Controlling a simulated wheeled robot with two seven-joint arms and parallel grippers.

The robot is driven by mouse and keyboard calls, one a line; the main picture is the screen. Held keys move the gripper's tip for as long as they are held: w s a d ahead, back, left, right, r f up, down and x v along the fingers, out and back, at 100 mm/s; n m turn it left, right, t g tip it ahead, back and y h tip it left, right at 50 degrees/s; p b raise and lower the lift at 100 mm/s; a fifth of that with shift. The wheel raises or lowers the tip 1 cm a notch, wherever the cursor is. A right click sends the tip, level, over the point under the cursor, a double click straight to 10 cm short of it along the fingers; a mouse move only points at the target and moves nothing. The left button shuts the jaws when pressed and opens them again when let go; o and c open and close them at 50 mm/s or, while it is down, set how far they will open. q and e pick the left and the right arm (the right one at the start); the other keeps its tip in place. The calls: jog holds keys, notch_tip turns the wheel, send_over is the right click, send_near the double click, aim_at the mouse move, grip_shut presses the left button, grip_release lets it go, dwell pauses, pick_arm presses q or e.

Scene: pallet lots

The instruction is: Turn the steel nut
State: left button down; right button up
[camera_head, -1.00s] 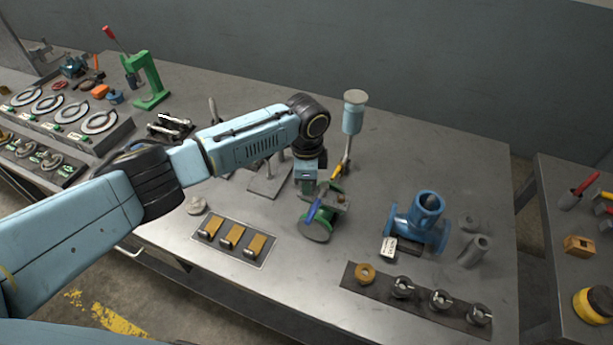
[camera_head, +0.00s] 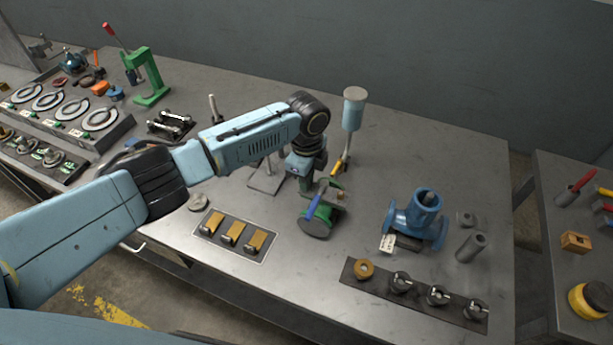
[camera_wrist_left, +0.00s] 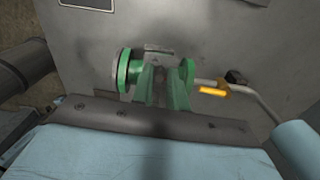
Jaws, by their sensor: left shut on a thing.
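My left gripper (camera_head: 322,190) points down at the top of this body and is shut on what appears to be the steel nut there. The jaws hide most of the nut, so its outline cannot be made out. My right gripper is not in view.
A blue pipe fitting (camera_head: 418,218) stands to the right, behind a dark strip (camera_head: 383,284) with round parts. A tray (camera_head: 262,259) with brass-coloured pieces lies to the left. Bare bench lies at the back right.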

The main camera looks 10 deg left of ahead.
pick_arm(q)
jog(key=c, duration=1.4)
grip_release()
notch_tip(320, 180, up, 14)
jog(key=shift+f, duration=0.25)
